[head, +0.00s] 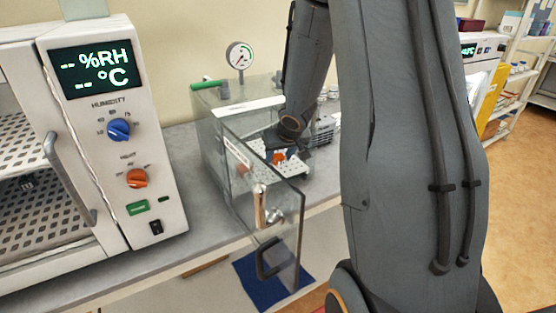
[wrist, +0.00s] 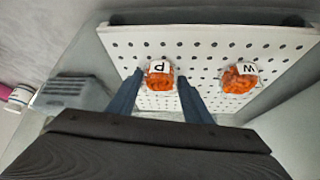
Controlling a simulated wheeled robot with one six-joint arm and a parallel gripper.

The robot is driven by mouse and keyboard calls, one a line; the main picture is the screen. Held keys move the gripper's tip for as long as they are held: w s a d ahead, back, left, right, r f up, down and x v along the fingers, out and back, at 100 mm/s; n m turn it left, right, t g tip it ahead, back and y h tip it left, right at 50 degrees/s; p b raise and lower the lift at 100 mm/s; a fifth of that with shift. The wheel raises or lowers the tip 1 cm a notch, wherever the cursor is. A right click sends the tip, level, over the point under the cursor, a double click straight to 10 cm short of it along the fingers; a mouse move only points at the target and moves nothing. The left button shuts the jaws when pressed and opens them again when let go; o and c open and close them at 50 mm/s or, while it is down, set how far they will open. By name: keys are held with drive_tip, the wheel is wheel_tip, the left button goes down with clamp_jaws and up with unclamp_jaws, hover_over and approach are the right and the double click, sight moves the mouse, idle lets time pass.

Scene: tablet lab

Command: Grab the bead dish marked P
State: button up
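The bead dish marked P (wrist: 160,80) holds orange beads and has a white label; it sits on a white perforated shelf (wrist: 205,42). A similar bead dish marked W (wrist: 239,82) sits to its right on the same shelf. My gripper (wrist: 161,76) is open, with one dark finger on each side of the P dish and small gaps visible. In the head view, my gripper reaches down into a clear glass box (head: 215,135) over the shelf (head: 290,172). An orange dish shows beside it, its label unreadable there.
The glass box's door (head: 262,205) stands open toward the front, with a handle. A gauge (head: 239,56) rises above the box. A humidity oven (head: 125,130) stands left on the bench. A grey vented block (wrist: 78,90) lies left of the shelf.

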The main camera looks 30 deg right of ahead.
drive_tip(key=shift+c, duration=0.9)
drive_tip(key=shift+r, duration=0.15)
drive_tip(key=s+b, duration=0.1)
drive_tip(key=s, duration=0.3)
drive_tip(key=s+a+b, duration=0.1)
drive_tip(key=s, duration=0.3)
drive_tip(key=s+a+b, duration=0.1)
drive_tip(key=s, duration=0.3)
drive_tip(key=shift+s, duration=0.1)
drive_tip(key=shift+s+a+r+p, duration=0.1)
drive_tip(key=shift+s+a+p, duration=0.1)
drive_tip(key=shift+p, duration=0.2)
drive_tip(key=s+p, duration=0.3)
drive_tip(key=p, duration=0.1)
drive_tip(key=shift+a+r+p, duration=0.1)
drive_tip(key=shift+a+p, duration=0.05)
drive_tip(key=shift+p, duration=0.15)
drive_tip(key=s+p, duration=0.1)
drive_tip(key=p, duration=0.2)
drive_tip(key=s+p, duration=0.1)
drive_tip(key=p, duration=0.2)
drive_tip(key=shift+a+f, duration=0.15)
drive_tip(key=shift+f, duration=0.05)
